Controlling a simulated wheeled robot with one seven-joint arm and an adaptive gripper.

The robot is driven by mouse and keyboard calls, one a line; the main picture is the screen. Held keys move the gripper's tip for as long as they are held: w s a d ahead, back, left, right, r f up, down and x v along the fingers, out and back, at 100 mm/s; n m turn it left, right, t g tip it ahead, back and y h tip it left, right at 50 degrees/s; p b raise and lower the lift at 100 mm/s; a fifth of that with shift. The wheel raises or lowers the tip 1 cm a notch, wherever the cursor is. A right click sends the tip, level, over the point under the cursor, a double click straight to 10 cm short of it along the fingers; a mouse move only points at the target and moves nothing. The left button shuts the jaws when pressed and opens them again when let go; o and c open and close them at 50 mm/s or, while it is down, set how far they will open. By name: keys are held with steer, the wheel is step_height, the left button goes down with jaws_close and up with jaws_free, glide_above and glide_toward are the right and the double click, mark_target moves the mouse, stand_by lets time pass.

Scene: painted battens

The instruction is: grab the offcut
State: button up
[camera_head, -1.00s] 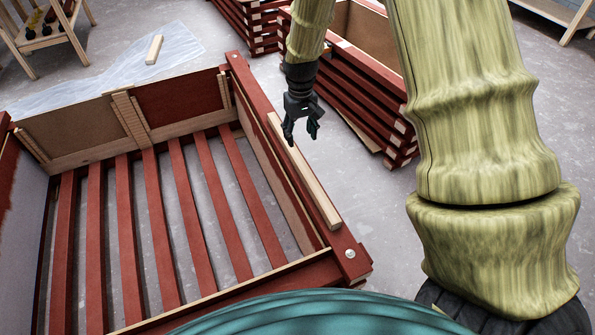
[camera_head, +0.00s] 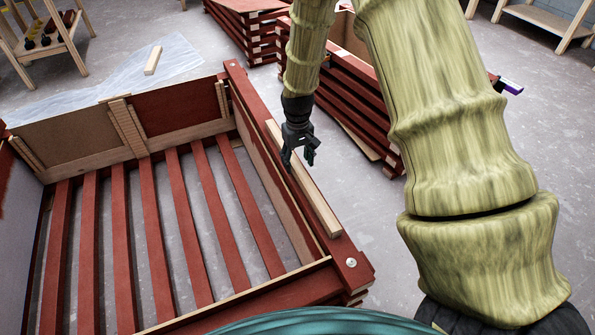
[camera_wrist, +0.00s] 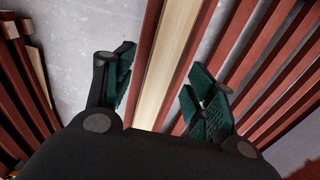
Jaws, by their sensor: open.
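A pale bare-wood offcut (camera_head: 318,205) lies lengthwise along the top of the red side rail of the large slatted crate (camera_head: 236,78). My gripper (camera_head: 299,163) is open over the middle of this piece, pointing down. In the wrist view the offcut (camera_wrist: 171,50) runs between the two green-padded fingers of my gripper (camera_wrist: 160,66), with a gap showing on each side. Nothing is held. How far the fingertips are above the wood is hard to tell. A second, shorter pale block (camera_head: 153,60) lies on the clear sheet on the floor.
The crate's red slats (camera_head: 157,225) are spaced apart, with grey floor below. A stack of red battens (camera_head: 360,115) stands behind my gripper to the right. Another stack (camera_head: 245,30) is further back. A wooden rack (camera_head: 50,50) stands at the far left. Bare floor lies right of the crate.

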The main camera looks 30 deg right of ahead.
mark_target(297, 165)
steer(key=shift+f+b, duration=0.3)
steer(key=shift+f, duration=1.3)
steer(key=c, duration=1.2)
jaws_close()
steer(key=shift+r, duration=0.15)
